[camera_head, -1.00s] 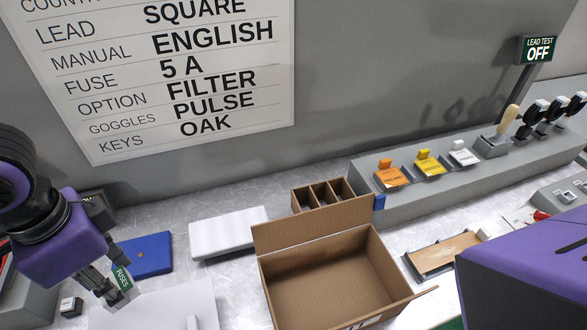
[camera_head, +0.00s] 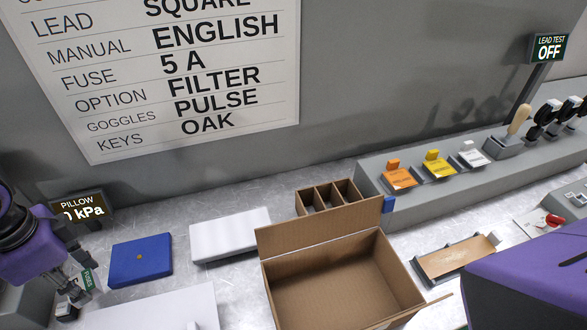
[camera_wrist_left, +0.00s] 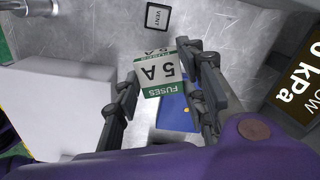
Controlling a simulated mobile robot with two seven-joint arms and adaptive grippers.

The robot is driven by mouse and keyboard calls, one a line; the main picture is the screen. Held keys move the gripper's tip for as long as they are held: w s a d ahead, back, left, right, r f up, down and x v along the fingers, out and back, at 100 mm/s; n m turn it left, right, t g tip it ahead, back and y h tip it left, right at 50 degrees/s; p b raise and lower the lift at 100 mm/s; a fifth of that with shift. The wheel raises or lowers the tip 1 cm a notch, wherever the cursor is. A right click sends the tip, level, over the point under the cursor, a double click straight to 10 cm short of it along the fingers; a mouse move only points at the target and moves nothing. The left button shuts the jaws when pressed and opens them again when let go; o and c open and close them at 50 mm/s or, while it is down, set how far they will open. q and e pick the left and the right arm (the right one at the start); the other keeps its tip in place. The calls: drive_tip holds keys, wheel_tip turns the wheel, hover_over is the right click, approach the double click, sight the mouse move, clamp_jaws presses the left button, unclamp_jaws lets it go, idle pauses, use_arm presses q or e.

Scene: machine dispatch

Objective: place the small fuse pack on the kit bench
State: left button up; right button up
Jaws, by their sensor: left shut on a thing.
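The small fuse pack (camera_wrist_left: 160,72) is a white and green box marked "FUSES 5 A". My left gripper (camera_wrist_left: 158,80) is shut on it, with one finger on each side. In the head view the pack (camera_head: 88,279) shows its green label at the far left, left of the blue box. My left gripper (camera_head: 76,286) is partly cut by dim overlap there. The grey metallic bench top (camera_head: 238,290) lies below and to the right; I cannot tell whether the pack touches it. My right gripper is not in view.
An open cardboard box (camera_head: 335,285) stands mid-bench, with a divided brown tray (camera_head: 328,197) behind it. A blue box (camera_head: 141,259) and a white box (camera_head: 229,235) lie left of it. A pillow display (camera_head: 82,208) stands behind my left gripper. A grey console (camera_head: 440,180) runs right.

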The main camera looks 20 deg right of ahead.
use_arm(q)
drive_tip(key=shift+w+a+f, duration=0.2)
drive_tip(key=shift+a+f, duration=0.05)
drive_tip(key=shift+f, duration=0.15)
drive_tip(key=shift+w+a+f, duration=0.1)
drive_tip(key=shift+f, duration=0.8)
drive_tip(key=shift+w+a+f, duration=0.1)
drive_tip(key=shift+f, duration=0.75)
drive_tip(key=o, duration=1.1)
drive_tip(key=shift+f, duration=0.15)
wheel_tip(320, 180, up, 12)
drive_tip(key=shift+r, duration=0.2)
